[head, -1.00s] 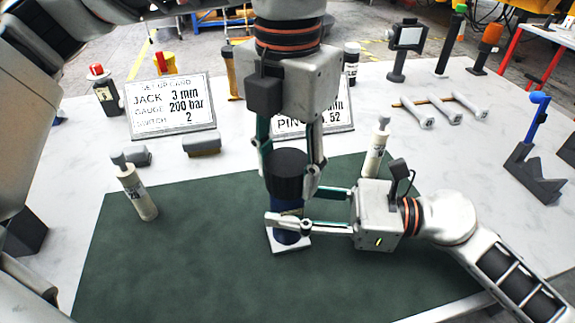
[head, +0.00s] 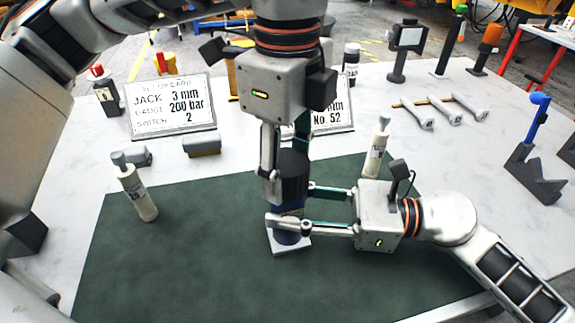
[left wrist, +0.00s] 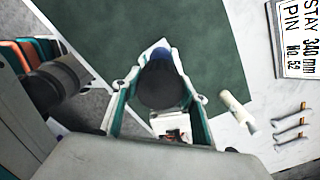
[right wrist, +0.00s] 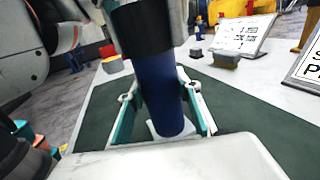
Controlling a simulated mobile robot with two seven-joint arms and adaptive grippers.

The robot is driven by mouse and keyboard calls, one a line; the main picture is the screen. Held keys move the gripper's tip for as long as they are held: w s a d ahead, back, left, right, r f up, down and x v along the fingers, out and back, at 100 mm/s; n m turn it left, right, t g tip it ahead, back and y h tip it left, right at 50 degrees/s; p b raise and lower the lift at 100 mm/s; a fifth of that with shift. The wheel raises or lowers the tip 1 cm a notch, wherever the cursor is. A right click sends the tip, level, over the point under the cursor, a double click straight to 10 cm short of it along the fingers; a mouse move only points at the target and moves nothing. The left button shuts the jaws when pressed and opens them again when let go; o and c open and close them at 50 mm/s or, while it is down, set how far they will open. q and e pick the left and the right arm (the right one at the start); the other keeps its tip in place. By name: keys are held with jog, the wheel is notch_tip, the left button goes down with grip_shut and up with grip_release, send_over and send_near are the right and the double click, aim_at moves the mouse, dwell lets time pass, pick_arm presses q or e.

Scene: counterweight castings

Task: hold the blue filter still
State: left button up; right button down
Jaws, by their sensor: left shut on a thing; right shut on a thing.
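The blue filter (head: 292,188) stands upright on a small white base (head: 290,246) on the green mat, with a black cap (head: 294,162) on top. My left gripper (head: 287,182) comes down from above, its fingers on either side of the black cap. The cap also shows between its fingers in the left wrist view (left wrist: 162,88). My right gripper (head: 290,208) reaches in from the right and is shut on the blue body low down. The right wrist view shows that blue body (right wrist: 152,90) between its fingers. The filter's lower part is partly hidden by the right fingers.
A set-up card (head: 172,104) and a second, partly hidden sign (head: 335,118) stand behind. A blue-armed stand (head: 535,150) is at right. The mat's front is clear.

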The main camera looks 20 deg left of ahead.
aim_at(287, 161)
pick_arm(q)
jog(key=shift+r, duration=0.15)
dwell(0.6)
jog(key=shift+r, duration=0.95)
jog(key=shift+r, duration=0.1)
jog(key=shift+r, duration=1.95)
pick_arm(e)
jog(key=c, duration=1.4)
grip_release()
jog(key=shift+o, duration=0.2)
